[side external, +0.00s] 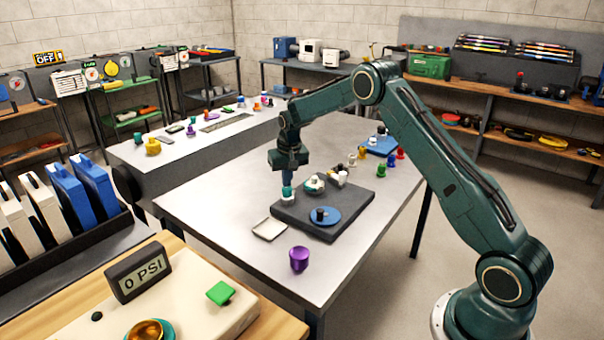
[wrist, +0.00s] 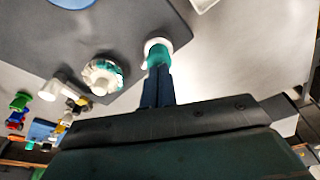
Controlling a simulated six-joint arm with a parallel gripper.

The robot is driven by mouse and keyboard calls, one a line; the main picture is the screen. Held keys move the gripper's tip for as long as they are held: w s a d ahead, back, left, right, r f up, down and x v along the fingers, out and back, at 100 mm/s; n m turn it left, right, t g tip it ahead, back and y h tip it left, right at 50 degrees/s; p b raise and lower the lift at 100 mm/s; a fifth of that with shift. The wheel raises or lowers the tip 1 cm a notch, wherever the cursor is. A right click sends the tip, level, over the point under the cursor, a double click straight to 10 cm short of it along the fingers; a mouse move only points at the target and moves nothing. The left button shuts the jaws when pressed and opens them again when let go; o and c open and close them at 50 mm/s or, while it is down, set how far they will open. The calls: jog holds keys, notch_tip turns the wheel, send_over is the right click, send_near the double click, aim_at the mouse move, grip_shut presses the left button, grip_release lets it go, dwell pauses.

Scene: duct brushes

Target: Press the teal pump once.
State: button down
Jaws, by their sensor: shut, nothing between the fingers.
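The teal pump (side external: 287,190) has a teal top on a white base and stands at the left edge of the dark grey board (side external: 291,214). In the wrist view the pump (wrist: 158,52) shows as a teal top in a white ring, right at the fingertips. My gripper (side external: 287,180) points down over the pump, with its fingers together and nothing held. In the wrist view the fingertips (wrist: 157,68) overlap the teal top. I cannot tell whether they touch it, and the fingers hide part of it.
A white and teal round part (side external: 314,184) sits close by on the board, also seen in the wrist view (wrist: 103,76). A blue disc with a black knob (side external: 325,215), a white tray (side external: 269,229) and a purple cup (side external: 299,259) are nearer the front. A display (side external: 138,272) reads 0 PSI.

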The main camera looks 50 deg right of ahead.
jog(key=shift+r, duration=0.1)
jog(key=shift+r, duration=2.85)
jog(key=shift+r, duration=0.1)
